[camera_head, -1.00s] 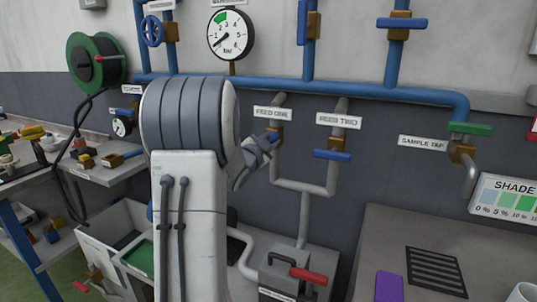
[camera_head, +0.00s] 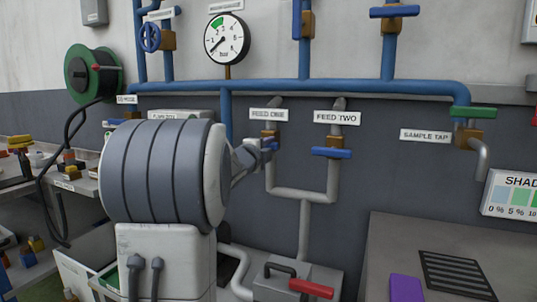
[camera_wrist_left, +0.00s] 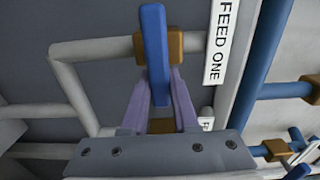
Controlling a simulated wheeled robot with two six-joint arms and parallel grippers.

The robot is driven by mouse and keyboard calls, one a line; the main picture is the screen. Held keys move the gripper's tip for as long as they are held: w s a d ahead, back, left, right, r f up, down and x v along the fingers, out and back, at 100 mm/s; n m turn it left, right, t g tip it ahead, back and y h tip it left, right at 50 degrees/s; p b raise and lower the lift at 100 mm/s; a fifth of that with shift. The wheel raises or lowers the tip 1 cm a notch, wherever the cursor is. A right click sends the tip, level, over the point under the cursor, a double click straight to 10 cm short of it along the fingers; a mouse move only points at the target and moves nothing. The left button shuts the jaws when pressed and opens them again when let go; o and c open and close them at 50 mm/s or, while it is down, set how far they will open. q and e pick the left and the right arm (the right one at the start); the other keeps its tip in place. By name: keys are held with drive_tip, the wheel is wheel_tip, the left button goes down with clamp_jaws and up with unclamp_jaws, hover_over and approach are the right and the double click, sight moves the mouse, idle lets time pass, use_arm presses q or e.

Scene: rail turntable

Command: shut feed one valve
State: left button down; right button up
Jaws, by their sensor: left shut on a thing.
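The feed one valve has a brown body (camera_head: 269,134) below the FEED ONE label (camera_head: 266,114). Its blue handle (camera_head: 271,145) is partly hidden by my left gripper (camera_head: 262,147). In the left wrist view, the blue handle (camera_wrist_left: 154,50) lies across the grey pipe, close to square with it, in front of the brown body (camera_wrist_left: 174,44). My left gripper (camera_wrist_left: 162,95) is shut on the handle, with one purplish finger on each side. My right gripper is not in view.
The feed two valve, with its blue handle (camera_head: 331,152) across the pipe, stands just right. The sample tap's green handle (camera_head: 473,112) is farther right. A grey box with a red lever (camera_head: 311,288) is below. A pressure gauge (camera_head: 227,38) hangs above.

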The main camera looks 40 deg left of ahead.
use_arm(q)
drive_tip(key=shift+f+m, duration=0.15)
drive_tip(key=shift+m, duration=0.15)
drive_tip(key=c, duration=0.7)
unclamp_jaws()
drive_tip(key=v, duration=1)
drive_tip(key=shift+s, duration=0.25)
drive_tip(key=shift+a, duration=0.1)
